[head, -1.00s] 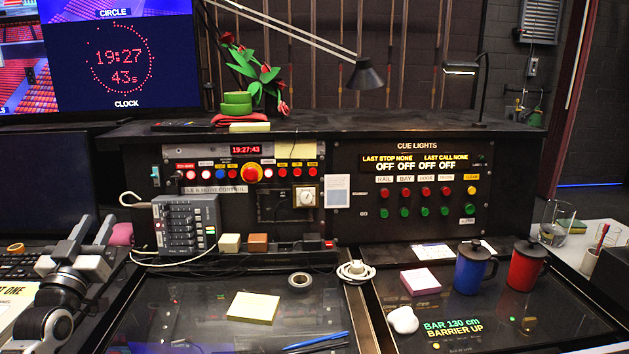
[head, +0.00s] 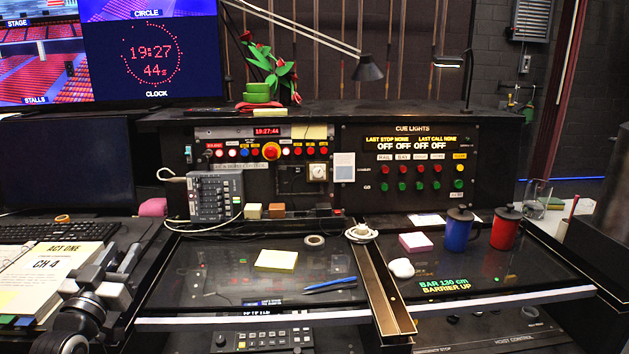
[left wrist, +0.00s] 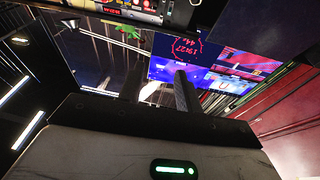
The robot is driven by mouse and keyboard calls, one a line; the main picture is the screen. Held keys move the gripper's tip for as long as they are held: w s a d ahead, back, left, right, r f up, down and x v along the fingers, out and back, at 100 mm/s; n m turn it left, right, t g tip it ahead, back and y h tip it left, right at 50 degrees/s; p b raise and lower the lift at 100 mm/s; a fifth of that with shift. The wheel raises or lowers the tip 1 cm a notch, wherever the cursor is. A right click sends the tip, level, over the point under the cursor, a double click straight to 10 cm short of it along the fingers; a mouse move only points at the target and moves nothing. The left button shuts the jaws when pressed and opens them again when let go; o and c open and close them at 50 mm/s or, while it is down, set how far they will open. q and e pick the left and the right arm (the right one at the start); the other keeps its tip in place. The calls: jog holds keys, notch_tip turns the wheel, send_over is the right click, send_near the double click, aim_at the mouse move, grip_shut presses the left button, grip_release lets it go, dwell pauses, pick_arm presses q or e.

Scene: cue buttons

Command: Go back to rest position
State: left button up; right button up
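My left gripper (head: 118,258) is at the lower left in the head view, beside the open script, raised with its fingers apart and nothing between them. In the left wrist view the two fingers of my left gripper (left wrist: 160,92) also stand apart and empty, with monitors behind them. The cue lights panel (head: 411,165) is on the console, far to the right of the gripper. It has a row of red buttons above a row of green ones, plus a yellow one. Its sign reads OFF several times. My right gripper does not show.
A script (head: 50,278) and a keyboard (head: 35,232) lie at the left. The glass desk holds a sticky pad (head: 276,260), blue pens (head: 330,284), a tape roll (head: 314,240), a white mouse (head: 401,268), a blue mug (head: 458,231) and a red mug (head: 505,229).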

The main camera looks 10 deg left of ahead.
pick_arm(q)
jog(key=s+d+f+m+g+h+b, duration=0.15)
jog(key=s+d+f, duration=0.25)
jog(key=d+f, duration=0.45)
jog(key=s+d+f+m+g+h+b, duration=0.1)
jog(key=s+d+f+g+h+b, duration=0.25)
jog(key=d+f, duration=0.55)
jog(key=s+d+f+m+g+h+b, duration=0.1)
jog(key=s+d+f+g+h, duration=0.1)
jog(key=s+d+f, duration=0.5)
jog(key=s+d+f+g+b, duration=0.1)
jog(key=s+d+f, duration=0.2)
jog(key=d+f, duration=0.1)
jog(key=s+d+f+g+h+b, duration=0.1)
jog(key=s+d+f, duration=0.2)
jog(key=d, duration=0.3)
jog(key=shift+s+d+f+m+g+b, duration=0.15)
jog(key=shift+d+f+m+g+b, duration=0.2)
jog(key=shift+f, duration=0.15)
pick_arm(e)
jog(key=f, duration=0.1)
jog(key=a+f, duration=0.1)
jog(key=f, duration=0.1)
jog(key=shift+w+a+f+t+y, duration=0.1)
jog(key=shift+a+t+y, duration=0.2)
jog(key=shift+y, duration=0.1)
